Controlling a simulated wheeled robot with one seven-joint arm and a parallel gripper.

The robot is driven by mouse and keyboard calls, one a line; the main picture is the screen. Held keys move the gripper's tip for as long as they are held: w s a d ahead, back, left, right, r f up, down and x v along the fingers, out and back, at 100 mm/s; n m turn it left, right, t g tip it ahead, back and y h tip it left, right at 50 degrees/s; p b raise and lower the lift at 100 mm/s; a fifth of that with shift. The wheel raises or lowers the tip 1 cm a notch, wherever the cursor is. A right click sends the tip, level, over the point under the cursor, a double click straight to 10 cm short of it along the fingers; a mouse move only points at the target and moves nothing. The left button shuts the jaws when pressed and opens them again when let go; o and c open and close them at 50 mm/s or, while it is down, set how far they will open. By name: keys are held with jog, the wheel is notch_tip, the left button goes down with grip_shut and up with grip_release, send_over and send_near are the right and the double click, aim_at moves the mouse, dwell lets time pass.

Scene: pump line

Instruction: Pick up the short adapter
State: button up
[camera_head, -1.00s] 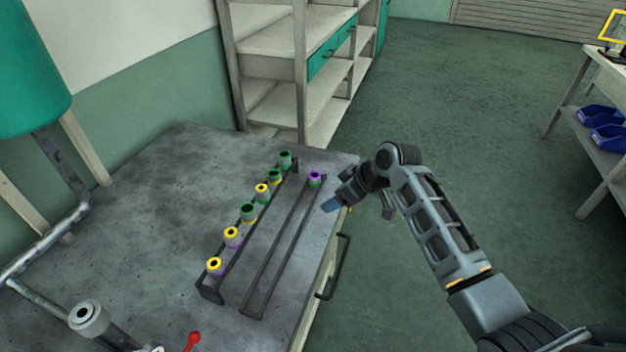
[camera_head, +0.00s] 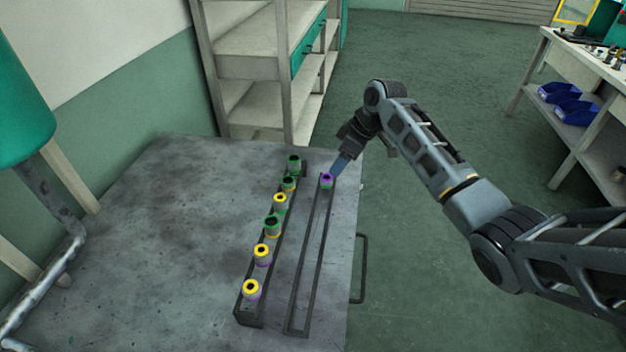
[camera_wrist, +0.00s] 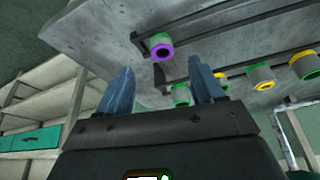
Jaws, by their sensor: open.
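Several small ring-topped adapters stand in two dark racks; I cannot tell by size which is the short one. One adapter with a purple top and a green band (camera_head: 327,180) stands alone at the far end of the right rack (camera_head: 307,270). It also shows in the wrist view (camera_wrist: 161,47), above the gap between my fingers. My gripper (camera_head: 341,164) is open and empty, its blue fingers close to this adapter, at its far right side. In the wrist view both fingers of my gripper (camera_wrist: 163,88) are spread, with no adapter gripped.
The left rack (camera_head: 249,320) holds a row of adapters with green and yellow tops, such as a yellow one (camera_head: 251,288). The grey table (camera_head: 150,240) is clear to the left. Shelves (camera_head: 255,65) stand behind; a side bench with blue bins (camera_head: 575,110) is at right.

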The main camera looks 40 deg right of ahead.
aim_at(327, 177)
jog(key=shift+a+p+x, duration=0.15)
jog(key=shift+p+x, duration=0.05)
jog(key=shift+x, duration=1.7)
jog(key=shift+a+p+x, duration=0.1)
jog(key=shift+p+x, duration=0.05)
jog(key=shift+x, duration=1.8)
jog(key=shift+w+r, duration=0.1)
jog(key=shift+w, duration=0.1)
jog(key=c, duration=1.2)
